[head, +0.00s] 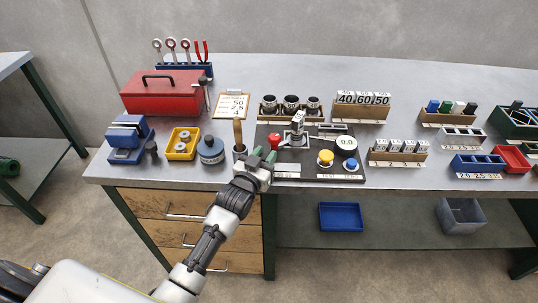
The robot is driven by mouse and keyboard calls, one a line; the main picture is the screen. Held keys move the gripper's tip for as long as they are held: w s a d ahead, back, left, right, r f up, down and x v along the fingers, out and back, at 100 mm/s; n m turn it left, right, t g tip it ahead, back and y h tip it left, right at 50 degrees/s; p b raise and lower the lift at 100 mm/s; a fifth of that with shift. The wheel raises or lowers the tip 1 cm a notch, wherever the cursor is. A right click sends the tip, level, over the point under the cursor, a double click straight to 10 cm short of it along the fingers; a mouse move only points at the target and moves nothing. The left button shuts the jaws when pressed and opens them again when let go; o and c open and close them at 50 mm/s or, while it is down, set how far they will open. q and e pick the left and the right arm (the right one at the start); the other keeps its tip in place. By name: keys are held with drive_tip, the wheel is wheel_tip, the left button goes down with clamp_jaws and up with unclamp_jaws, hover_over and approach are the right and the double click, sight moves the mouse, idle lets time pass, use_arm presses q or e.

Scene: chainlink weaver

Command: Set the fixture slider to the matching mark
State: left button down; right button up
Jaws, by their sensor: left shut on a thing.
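The fixture is a dark panel (315,174) on the bench top, with a metal clamp post (297,128), a red knob (274,140), a yellow button (325,157), a blue button (350,164) and a round display (346,144) reading 0.0. The pale scale strip (288,168) lies just right of the gripper. The red knob is just beyond the fingertips. My right gripper is out of view.
A clipboard card (232,105) reads 50, 2.5 and 4. A wooden-handled tool in a cup (239,148) stands close left of the gripper. Behind the panel are a rack of dark cylinders (290,108) and a 40, 60, 50 block rack (361,110).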

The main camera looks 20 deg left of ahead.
use_arm(q)
drive_tip(key=c, duration=1.1)
unclamp_jaws()
drive_tip(key=shift+a, duration=0.15)
drive_tip(key=shift+c, duration=0.2)
drive_tip(key=o, duration=0.3)
drive_tip(key=shift+s+a, duration=0.1)
drive_tip(key=shift+a, duration=0.1)
drive_tip(key=shift+s+d, duration=0.1)
drive_tip(key=shift+s+f, duration=0.1)
drive_tip(key=shift+s, duration=0.2)
drive_tip(key=s+a+b, duration=0.1)
drive_tip(key=s, duration=0.9)
drive_tip(key=shift+a, duration=0.15)
